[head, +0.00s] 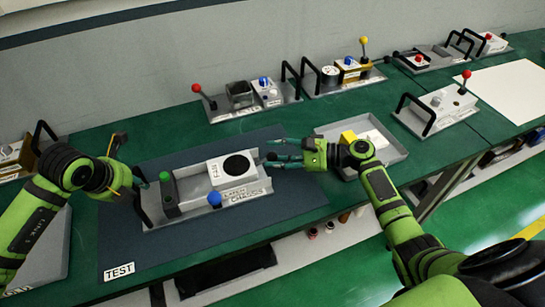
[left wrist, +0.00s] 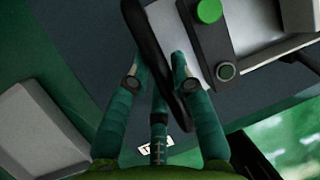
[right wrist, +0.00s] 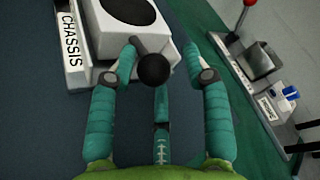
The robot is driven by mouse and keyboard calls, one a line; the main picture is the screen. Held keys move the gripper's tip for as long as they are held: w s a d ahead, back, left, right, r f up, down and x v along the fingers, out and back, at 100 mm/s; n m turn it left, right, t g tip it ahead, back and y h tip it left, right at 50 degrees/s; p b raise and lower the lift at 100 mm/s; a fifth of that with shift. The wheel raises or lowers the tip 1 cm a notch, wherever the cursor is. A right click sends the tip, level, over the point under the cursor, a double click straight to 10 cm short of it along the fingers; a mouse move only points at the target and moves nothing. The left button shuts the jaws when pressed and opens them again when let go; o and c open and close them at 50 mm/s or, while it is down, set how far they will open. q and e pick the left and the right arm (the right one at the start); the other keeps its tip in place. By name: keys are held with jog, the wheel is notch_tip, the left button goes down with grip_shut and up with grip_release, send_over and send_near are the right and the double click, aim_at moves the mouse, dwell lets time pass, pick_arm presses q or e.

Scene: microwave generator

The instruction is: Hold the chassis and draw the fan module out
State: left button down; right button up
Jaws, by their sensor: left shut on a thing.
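The grey chassis (head: 165,219) lies on the dark mat, with a black handle (left wrist: 152,45) at its left end. The fan module (head: 226,177), a white box with a round black grille, sits in the chassis's right part. A black ball knob (right wrist: 154,70) sticks out from the module's side. My left gripper (head: 139,180) is shut on the chassis handle; the handle passes between its fingers in the left wrist view. My right gripper (right wrist: 160,58) is open, its fingers on either side of the knob, which is closer to the left finger.
A green button (left wrist: 209,10) and a blue knob (head: 214,199) are on the chassis. A grey tray (head: 395,149) with a yellow block stands right of the mat. Several lever units line the back of the green table. A "TEST" label (head: 119,270) marks the mat's front corner.

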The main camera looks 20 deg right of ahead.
pick_arm(q)
jog(key=shift+s+a+f, duration=0.15)
jog(key=shift+f, duration=0.2)
pick_arm(e)
jog(key=shift+a+f, duration=0.1)
jog(key=shift+a, duration=0.1)
jog(key=shift+s, duration=0.15)
jog(key=v, duration=1.2)
jog(key=shift+d, duration=0.2)
pick_arm(q)
jog(key=c, duration=1)
grip_release()
jog(key=shift+w, duration=0.25)
pick_arm(e)
jog(key=shift+a, duration=0.1)
pick_arm(q)
jog(key=shift+s+r, duration=0.15)
jog(key=shift+r, duration=0.4)
jog(key=v, duration=1.1)
jog(key=shift+a, duration=0.15)
